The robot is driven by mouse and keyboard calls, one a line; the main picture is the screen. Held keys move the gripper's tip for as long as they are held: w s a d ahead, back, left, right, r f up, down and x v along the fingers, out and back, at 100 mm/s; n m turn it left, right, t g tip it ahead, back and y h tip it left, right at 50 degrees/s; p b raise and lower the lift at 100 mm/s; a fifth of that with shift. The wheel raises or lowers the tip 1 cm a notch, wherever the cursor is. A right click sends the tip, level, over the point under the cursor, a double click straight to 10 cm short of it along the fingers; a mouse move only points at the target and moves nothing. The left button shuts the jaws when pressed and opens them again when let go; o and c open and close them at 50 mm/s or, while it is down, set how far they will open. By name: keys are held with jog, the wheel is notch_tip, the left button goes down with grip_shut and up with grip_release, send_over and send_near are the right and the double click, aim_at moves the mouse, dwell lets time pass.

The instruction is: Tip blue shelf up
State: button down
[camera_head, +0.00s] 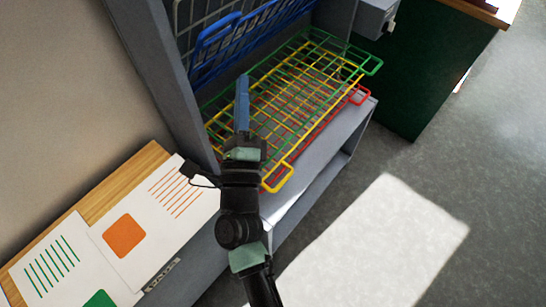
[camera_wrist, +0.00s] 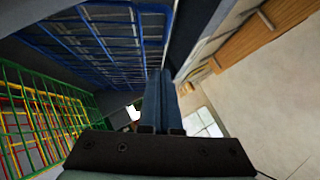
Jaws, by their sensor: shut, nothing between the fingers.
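The blue shelf (camera_head: 240,42) is a wire rack in the upper part of the grey cabinet. It looks tilted up towards the back, with a handle loop at its left end. In the wrist view the blue shelf (camera_wrist: 105,38) fills the upper left. My gripper (camera_head: 242,82) is shut and empty, with its blue fingers just in front of and below the blue shelf. In the wrist view the fingers of my gripper (camera_wrist: 161,92) are together. I cannot tell whether they touch the rack.
Green (camera_head: 318,42), yellow (camera_head: 277,182) and red (camera_head: 358,97) wire shelves lie below, sticking out of the cabinet (camera_head: 165,65). Papers (camera_head: 133,238) lie on a wooden top at the left. A dark green cabinet (camera_head: 425,65) stands at the right. Open floor is at the lower right.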

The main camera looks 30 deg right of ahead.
aim_at(206, 33)
jog(key=shift+w+a+r+n+g+y+p, duration=0.45)
jog(key=shift+w+r+p, duration=0.7)
jog(key=shift+p, duration=1.2)
jog(key=shift+w+a+r+n+g+y+p, duration=0.15)
jog(key=shift+w+a+r+n+y+p, duration=0.55)
jog(key=shift+p, duration=1.65)
jog(key=shift+w+a+r+n+g+y+p, duration=0.1)
jog(key=shift+w+a+r+n+g+p, duration=0.4)
jog(key=shift+w+r+p, duration=1.5)
jog(key=shift+s+d+f+p, duration=0.15)
jog(key=shift+s+f+p, duration=0.2)
jog(key=shift+f+p, duration=0.1)
